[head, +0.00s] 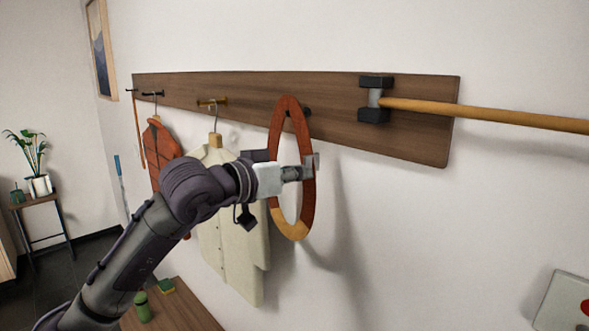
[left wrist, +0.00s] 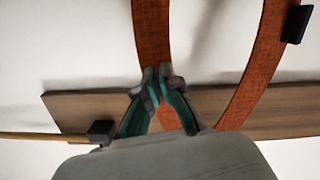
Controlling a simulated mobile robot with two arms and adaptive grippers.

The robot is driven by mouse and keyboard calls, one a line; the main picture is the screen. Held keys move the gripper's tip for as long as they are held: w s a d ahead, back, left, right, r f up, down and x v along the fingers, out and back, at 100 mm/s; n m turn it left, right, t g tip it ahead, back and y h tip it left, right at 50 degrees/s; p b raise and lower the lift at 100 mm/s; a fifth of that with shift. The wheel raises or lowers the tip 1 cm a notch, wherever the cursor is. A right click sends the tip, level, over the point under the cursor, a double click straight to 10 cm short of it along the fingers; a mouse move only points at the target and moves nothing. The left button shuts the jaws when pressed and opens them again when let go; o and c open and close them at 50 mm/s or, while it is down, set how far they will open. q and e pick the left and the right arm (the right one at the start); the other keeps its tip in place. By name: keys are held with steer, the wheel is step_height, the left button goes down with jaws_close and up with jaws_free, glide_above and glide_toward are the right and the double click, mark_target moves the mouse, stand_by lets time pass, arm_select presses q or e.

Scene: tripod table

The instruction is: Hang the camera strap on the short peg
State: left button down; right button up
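The camera strap (head: 283,222) is a tall red-orange loop with a tan lower end, upright in front of the wall board. My left gripper (head: 309,167) is at its right side, about mid-height. In the left wrist view the gripper's fingertips (left wrist: 159,74) are close together on one band of the strap (left wrist: 153,35). A short dark peg (head: 307,111) shows just right of the loop's upper part. I cannot tell whether the loop is around it. A small dark block (left wrist: 296,24) shows at the strap's other band. My right gripper is not in view.
The wooden board (head: 345,135) carries a brass peg with a cream shirt (head: 232,235) left of the strap, and a red garment (head: 163,145) beyond. A dark bracket (head: 375,115) holds a long wooden rod (head: 490,114) at right.

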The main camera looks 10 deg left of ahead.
arm_select(q)
steer(key=shift+w+d, duration=0.3)
steer(key=shift+w, duration=0.15)
steer(key=shift+w+d+f, duration=0.1)
steer(key=shift+w+f, duration=0.1)
steer(key=shift+f, duration=0.1)
steer(key=shift+w+d+f+b, duration=0.25)
steer(key=shift+w+b, duration=0.1)
steer(key=shift+b, duration=0.4)
steer(key=c, duration=1.2)
jaws_free()
steer(key=shift+c, duration=0.2)
